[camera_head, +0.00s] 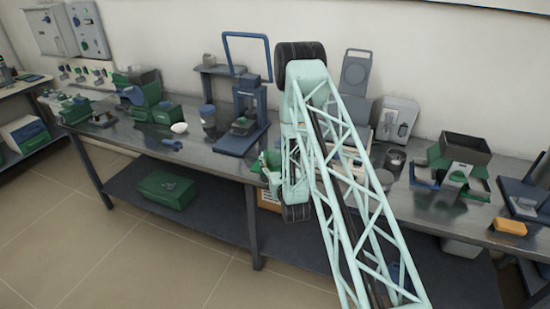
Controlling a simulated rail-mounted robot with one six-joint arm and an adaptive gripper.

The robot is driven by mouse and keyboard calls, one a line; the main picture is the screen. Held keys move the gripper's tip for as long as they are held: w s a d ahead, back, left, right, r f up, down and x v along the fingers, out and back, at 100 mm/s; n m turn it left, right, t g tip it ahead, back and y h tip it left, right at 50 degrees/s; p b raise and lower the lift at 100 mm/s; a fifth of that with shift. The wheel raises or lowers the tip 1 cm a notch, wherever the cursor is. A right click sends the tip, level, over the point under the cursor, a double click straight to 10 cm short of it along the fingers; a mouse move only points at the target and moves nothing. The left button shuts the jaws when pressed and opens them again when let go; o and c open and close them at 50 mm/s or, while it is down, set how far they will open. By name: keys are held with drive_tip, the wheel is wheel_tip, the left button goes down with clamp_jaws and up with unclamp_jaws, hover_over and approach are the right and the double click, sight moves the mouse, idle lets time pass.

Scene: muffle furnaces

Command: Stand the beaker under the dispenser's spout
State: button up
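My pale green lattice arm rises from the bottom right and folds down over the middle of the bench. What seems to be my gripper (268,165) shows at the left of the folded arm, at the bench's front edge; its fingers are too small and covered to read. A small clear vessel with a blue upper part (208,118) stands upright left of the arm; I cannot tell whether it is the beaker. A dark blue upright stand (247,110) with a base plate is right of it. I cannot tell which device is the dispenser, and no spout can be made out.
The long metal bench (188,148) carries green machines (150,100) at left, a white round dish (179,128), and an open dark box device (462,150) and orange block (510,227) at right. A green case (167,189) lies on the lower shelf. My arm hides the bench's middle.

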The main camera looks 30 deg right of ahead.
idle(0.4)
drive_tip(key=c, duration=1)
